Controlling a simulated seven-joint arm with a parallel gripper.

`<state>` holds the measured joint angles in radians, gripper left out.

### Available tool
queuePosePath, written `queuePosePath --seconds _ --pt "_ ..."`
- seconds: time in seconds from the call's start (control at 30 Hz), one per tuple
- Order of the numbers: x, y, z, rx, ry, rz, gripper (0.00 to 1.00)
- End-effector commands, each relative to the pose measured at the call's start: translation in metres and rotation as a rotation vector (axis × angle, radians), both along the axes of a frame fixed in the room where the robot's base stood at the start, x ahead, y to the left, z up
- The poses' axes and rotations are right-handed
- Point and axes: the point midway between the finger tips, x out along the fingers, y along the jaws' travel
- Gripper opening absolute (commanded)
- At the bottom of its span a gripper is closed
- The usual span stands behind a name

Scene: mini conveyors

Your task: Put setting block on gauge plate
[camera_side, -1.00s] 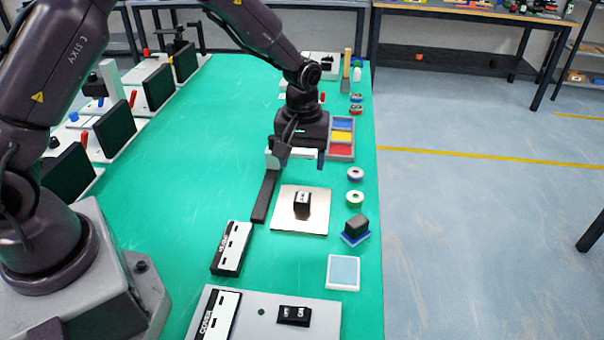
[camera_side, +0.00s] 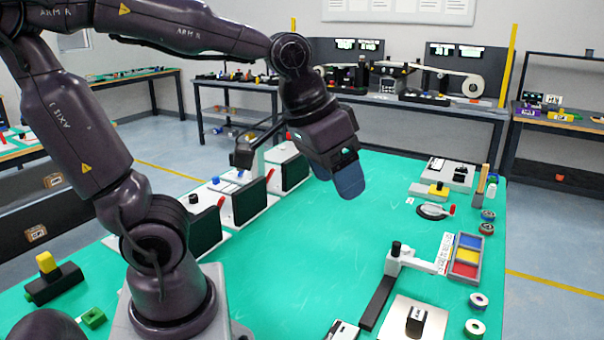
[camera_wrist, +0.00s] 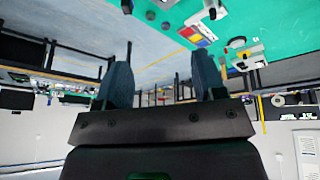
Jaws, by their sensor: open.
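A dark block with a white top label (camera_side: 416,318), which looks like the setting block, stands upright on a silver plate (camera_side: 395,314), which looks like the gauge plate. Both are at the bottom of the side view, and the plate's near edge is cut off. My gripper (camera_side: 349,180) is raised high above the green table, far from the plate and tilted down. In the wrist view its two blue-grey fingers (camera_wrist: 160,65) are apart with nothing between them. I cannot make out the block or plate in the wrist view.
A white gauge arm on a post (camera_side: 396,260) stands behind the plate on a dark rail (camera_side: 378,302). A tray with blue, yellow and red compartments (camera_side: 466,262) and ring-shaped pieces (camera_side: 478,300) are nearby. Black upright panels (camera_side: 249,200) line the left. The table's middle (camera_side: 310,260) is clear.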

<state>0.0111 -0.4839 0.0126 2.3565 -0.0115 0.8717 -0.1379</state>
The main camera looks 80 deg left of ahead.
Motion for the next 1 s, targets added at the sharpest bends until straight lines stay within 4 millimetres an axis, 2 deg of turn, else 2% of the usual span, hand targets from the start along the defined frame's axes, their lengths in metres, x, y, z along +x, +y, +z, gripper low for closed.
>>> queuePosePath --seconds 0.03,0.1,0.3,1.0 --pt "-0.015 0.0 0.004 0.018 -0.033 -0.033 0.63" --pt "-0.03 0.001 0.005 0.04 -0.059 -0.071 0.63" --pt "-0.049 0.001 0.003 0.075 -0.094 -0.125 0.63" --pt "-0.049 0.001 0.003 0.076 -0.095 -0.127 0.63"
